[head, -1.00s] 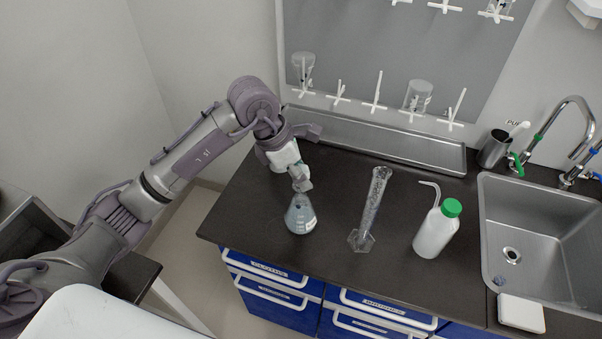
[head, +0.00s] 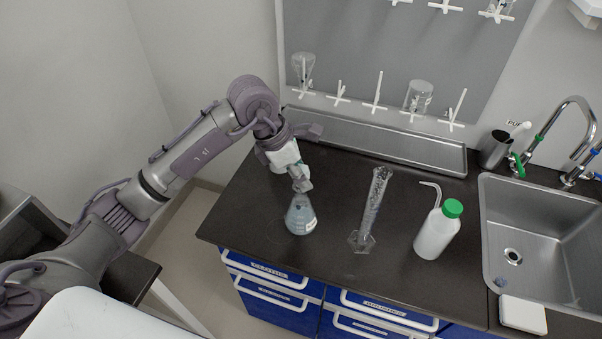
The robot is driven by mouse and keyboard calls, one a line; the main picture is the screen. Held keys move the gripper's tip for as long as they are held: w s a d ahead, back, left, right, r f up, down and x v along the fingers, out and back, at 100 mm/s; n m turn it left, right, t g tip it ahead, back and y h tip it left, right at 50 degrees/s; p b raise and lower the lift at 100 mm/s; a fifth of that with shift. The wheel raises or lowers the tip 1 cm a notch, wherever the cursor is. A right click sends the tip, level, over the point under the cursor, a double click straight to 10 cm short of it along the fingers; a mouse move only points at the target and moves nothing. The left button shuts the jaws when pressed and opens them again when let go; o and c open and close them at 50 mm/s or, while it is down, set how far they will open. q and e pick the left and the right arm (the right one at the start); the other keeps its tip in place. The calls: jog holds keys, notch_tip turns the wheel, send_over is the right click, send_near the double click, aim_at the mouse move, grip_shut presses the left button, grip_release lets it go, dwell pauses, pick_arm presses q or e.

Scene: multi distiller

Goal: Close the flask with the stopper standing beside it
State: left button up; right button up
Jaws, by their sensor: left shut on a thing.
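The flask (head: 300,217) is a conical glass vessel with bluish-grey contents and white markings. It stands upright on the dark bench near the bench's left end. My left gripper (head: 301,185) is directly above the flask, at its mouth, and points down. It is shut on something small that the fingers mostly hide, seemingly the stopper. No stopper shows standing on the bench beside the flask. I cannot tell whether the stopper sits in the flask neck, since the fingers cover the neck. My right gripper is not in view.
A glass measuring cylinder (head: 374,204) stands just right of the flask. A white wash bottle (head: 437,231) with a green cap is farther right, before the steel sink (head: 548,235). A drying rack (head: 395,65) is behind. The bench (head: 240,210) left of the flask is clear.

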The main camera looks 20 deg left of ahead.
pick_arm(q)
jog(key=shift+f+b, duration=0.4)
dwell(0.3)
jog(key=o, duration=0.9)
jog(key=v, duration=1.2)
